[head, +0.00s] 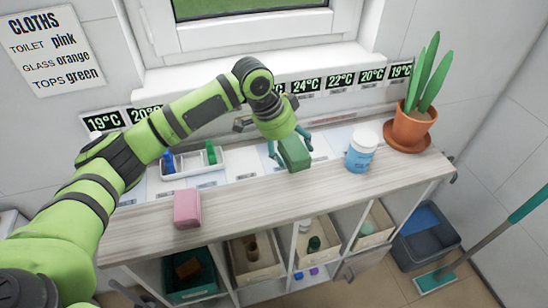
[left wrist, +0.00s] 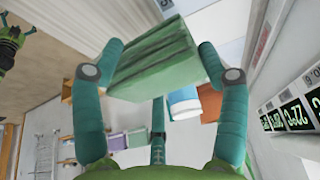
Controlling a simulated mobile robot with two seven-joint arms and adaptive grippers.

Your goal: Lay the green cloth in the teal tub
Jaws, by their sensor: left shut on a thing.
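The green cloth (head: 294,154), a folded block, is gripped between the fingers of my left gripper (head: 290,146) above the back part of the counter. In the left wrist view the cloth (left wrist: 155,62) sits tilted between both fingertips of the left gripper (left wrist: 158,65). The teal tub (head: 194,293) is in the leftmost visible cubby under the counter, with a brown-orange cloth (head: 188,268) inside. The gripper is above and to the right of the tub. A small green-and-black part of mine, perhaps the right gripper, shows at the left wrist view's upper left edge; its jaws are unclear.
A pink cloth (head: 187,208) lies on the counter (head: 250,207) at left. A white-lidded blue jar (head: 361,151) and a potted plant (head: 410,125) stand to the right. A white tray (head: 190,163) holds small items behind. Beige bins (head: 257,275) fill other cubbies.

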